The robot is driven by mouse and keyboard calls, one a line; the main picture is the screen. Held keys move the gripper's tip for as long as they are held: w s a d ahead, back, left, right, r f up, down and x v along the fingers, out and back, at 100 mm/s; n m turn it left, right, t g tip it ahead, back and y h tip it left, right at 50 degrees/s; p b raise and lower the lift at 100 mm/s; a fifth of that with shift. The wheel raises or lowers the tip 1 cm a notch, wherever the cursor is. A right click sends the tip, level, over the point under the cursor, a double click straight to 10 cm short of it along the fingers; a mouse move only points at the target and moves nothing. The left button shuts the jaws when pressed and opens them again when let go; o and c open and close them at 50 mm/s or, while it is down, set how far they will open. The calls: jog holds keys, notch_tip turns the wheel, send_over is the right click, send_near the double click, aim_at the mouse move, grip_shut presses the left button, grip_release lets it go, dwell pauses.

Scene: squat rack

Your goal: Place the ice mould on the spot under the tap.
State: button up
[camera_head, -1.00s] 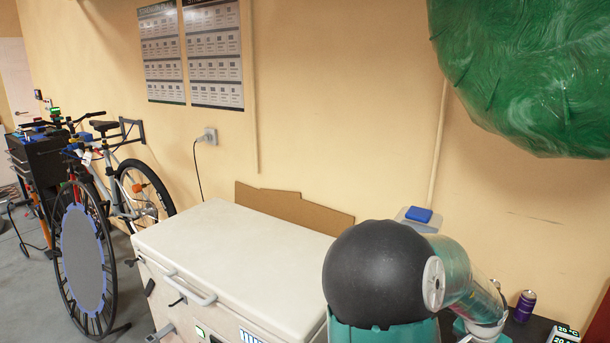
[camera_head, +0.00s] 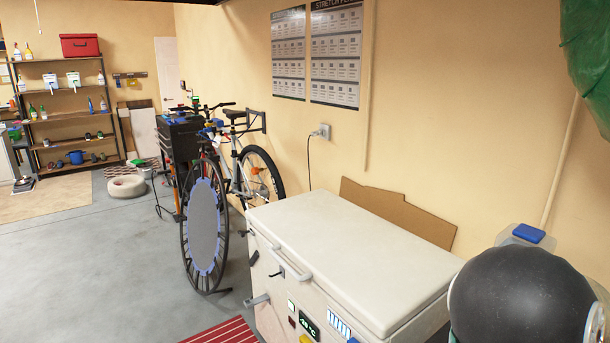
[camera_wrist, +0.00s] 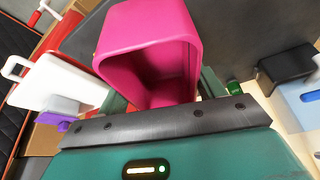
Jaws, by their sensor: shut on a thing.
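The ice mould (camera_wrist: 146,42), a deep pink open box with rounded corners, fills the upper middle of the wrist view. My gripper (camera_wrist: 158,102) is shut on it, and the mould sits tilted just beyond the dark gripper body with its hollow showing. The fingertips are mostly hidden behind the mould. The head view shows neither the mould nor my gripper. I see no tap and no spot under a tap in either view.
A white chest freezer (camera_head: 350,245) stands close at the lower right. A bicycle (camera_head: 245,165) and a black tool cabinet (camera_head: 183,140) stand along the wall. A shelf rack (camera_head: 70,115) is at the far left. Grey floor (camera_head: 110,260) is open at left.

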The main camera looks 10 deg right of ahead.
jog(key=w+a+f+n+t+y, duration=0.1)
jog(key=w+a+f+n, duration=0.4)
jog(key=w+a, duration=0.6)
jog(key=w+a+f+n+t+y, duration=0.1)
jog(key=w+a+f+n, duration=0.4)
jog(key=w+a, duration=0.6)
jog(key=w+a+f+n+t+y, duration=0.2)
jog(key=w+a+f+n, duration=0.3)
jog(key=w+a, duration=0.6)
jog(key=a+n, duration=0.1)
jog(key=a, duration=0.9)
jog(key=shift+a+f, duration=0.15)
jog(key=shift+a, duration=0.25)
jog(key=shift+d, duration=0.1)
